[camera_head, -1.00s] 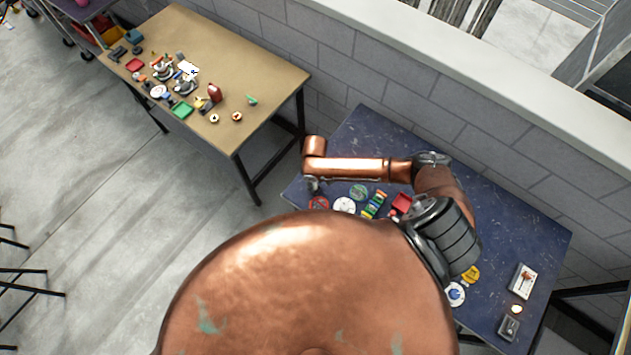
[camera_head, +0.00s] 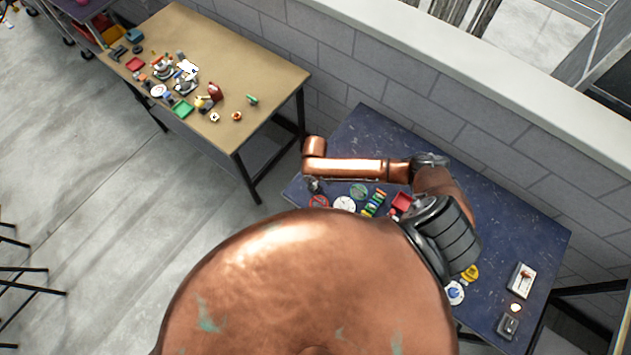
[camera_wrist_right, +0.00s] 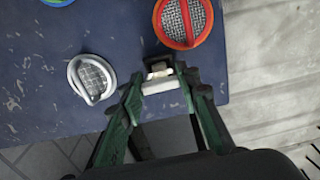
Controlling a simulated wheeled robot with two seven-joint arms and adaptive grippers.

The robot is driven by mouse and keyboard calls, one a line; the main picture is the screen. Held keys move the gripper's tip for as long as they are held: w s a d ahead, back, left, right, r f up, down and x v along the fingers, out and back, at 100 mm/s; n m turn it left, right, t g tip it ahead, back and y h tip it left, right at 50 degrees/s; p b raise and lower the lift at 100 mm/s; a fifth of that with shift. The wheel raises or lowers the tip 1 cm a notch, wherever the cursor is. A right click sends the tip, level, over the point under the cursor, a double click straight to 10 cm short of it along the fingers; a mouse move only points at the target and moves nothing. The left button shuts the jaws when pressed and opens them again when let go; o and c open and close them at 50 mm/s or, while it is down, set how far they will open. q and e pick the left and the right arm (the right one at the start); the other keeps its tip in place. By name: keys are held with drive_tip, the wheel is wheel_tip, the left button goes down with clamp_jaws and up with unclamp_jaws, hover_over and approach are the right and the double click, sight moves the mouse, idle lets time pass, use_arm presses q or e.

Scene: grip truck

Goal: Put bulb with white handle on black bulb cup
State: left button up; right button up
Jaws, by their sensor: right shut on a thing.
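My right gripper (camera_head: 314,186) is at the left end of the blue table in the head view, small and partly hidden under my copper arm. In the right wrist view its green fingers (camera_wrist_right: 161,84) are shut on a small piece with a white handle (camera_wrist_right: 160,86), seemingly the bulb. Its far end is dark and too small to make out. A white-rimmed cup with grey mesh (camera_wrist_right: 92,79) lies left of the fingers. A red-rimmed mesh cup (camera_wrist_right: 184,20) lies beyond them. I cannot tell which item is the black bulb cup. My left gripper is not in view.
A cluttered tan table (camera_head: 255,75) stands apart. A block wall runs behind.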

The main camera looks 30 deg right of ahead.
drive_tip(key=shift+f, duration=0.2)
idle(0.5)
drive_tip(key=o, duration=1.3)
drive_tip(key=shift+c, duration=0.2)
drive_tip(key=shift+o, duration=0.6)
drive_tip(key=shift+o, duration=1)
wheel_tip(320, 180, up, 5)
drive_tip(key=p, duration=0.5)
drive_tip(key=shift+p, duration=0.4)
drive_tip(key=shift+r, duration=1.2)
